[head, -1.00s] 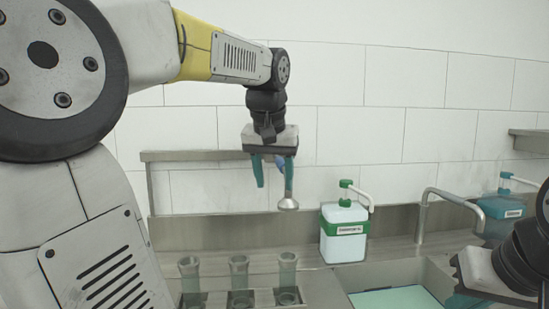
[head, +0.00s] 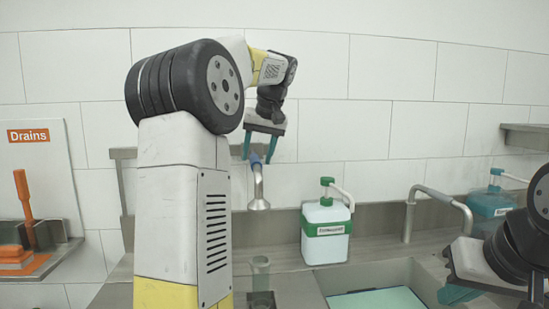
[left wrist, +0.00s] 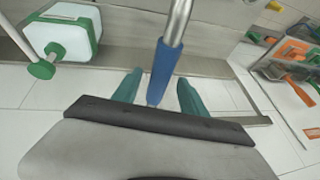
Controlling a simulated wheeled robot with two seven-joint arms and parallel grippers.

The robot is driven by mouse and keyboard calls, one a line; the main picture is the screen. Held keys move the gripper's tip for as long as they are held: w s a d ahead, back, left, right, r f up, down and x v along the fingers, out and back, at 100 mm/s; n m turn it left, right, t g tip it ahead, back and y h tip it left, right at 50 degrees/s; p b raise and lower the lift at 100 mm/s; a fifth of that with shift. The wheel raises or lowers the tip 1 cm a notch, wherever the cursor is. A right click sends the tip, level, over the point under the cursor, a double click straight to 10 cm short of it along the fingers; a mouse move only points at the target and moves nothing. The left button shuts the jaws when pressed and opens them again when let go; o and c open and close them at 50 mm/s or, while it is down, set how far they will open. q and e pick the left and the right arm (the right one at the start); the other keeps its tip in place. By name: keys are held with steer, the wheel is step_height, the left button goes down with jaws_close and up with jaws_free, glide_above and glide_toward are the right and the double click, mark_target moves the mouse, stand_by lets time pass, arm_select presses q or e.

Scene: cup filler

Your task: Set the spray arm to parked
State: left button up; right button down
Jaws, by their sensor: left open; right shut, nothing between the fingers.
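The spray arm is a metal tube with a blue grip (left wrist: 164,72) and a flared spray head (head: 258,204). In the head view it hangs in front of the tiled wall, above the counter. My right gripper (head: 457,294) is shut and empty at the lower right, partly cut off by the frame edge.
A green-and-white pump bottle (head: 326,232) stands right of the spray arm. Beyond it are a metal tap (head: 437,196), a sink basin and a teal pump bottle (head: 490,204). A clear cup (head: 260,272) stands below. A "Drains" board (head: 40,170) is at left.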

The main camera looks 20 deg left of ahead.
arm_select(q)
steer(key=shift+w+a+f, duration=0.15)
steer(key=shift+f, duration=0.4)
steer(key=shift+c, duration=0.2)
jaws_close()
stand_by(0.9)
